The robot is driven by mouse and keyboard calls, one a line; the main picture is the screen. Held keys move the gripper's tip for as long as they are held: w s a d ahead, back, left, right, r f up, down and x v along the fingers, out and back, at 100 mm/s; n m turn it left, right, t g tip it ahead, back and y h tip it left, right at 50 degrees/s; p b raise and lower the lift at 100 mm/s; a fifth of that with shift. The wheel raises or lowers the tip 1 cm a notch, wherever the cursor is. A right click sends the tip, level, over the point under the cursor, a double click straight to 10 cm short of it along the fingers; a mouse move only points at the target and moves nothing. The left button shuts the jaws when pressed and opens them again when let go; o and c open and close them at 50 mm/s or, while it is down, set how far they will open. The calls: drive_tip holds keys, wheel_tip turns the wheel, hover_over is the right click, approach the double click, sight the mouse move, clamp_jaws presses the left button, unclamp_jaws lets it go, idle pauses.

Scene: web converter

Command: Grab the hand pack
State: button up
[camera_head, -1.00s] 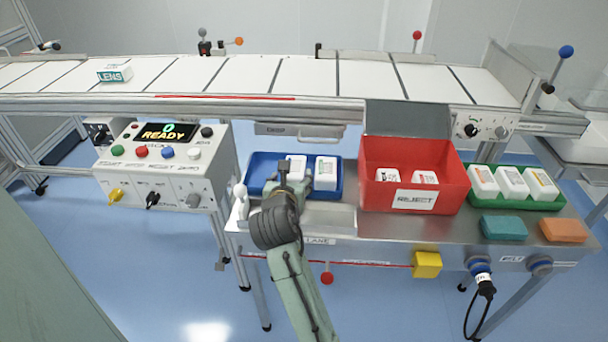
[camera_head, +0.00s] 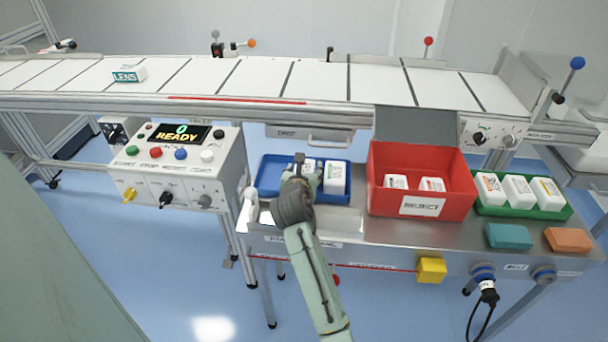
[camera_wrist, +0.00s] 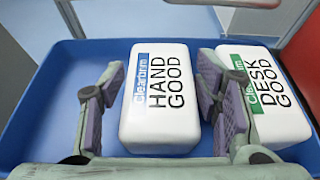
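The hand pack (camera_wrist: 160,95) is a white rounded box with a blue "clearbrim" strip and the words HAND GOOD. It lies in the blue tray (camera_wrist: 40,98), left of the desk pack (camera_wrist: 262,98), a like box with a green strip. My gripper (camera_wrist: 158,92) is open in the wrist view, one finger on each side of the hand pack. The left finger shows a gap to it; the right finger is close to its right side, and I cannot tell if they touch. In the head view my gripper (camera_head: 300,176) covers most of the hand pack (camera_head: 309,166) in the tray (camera_head: 272,172).
A red reject bin (camera_head: 440,185) with white packs stands right of the tray. A green tray (camera_head: 525,209) holds three white packs. Teal (camera_head: 509,236) and orange (camera_head: 568,239) blocks lie in front. A control box (camera_head: 180,165) stands left; the conveyor (camera_head: 300,80) runs behind.

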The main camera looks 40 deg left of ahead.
drive_tip(key=c, duration=0.9)
drive_tip(key=shift+r, duration=0.1)
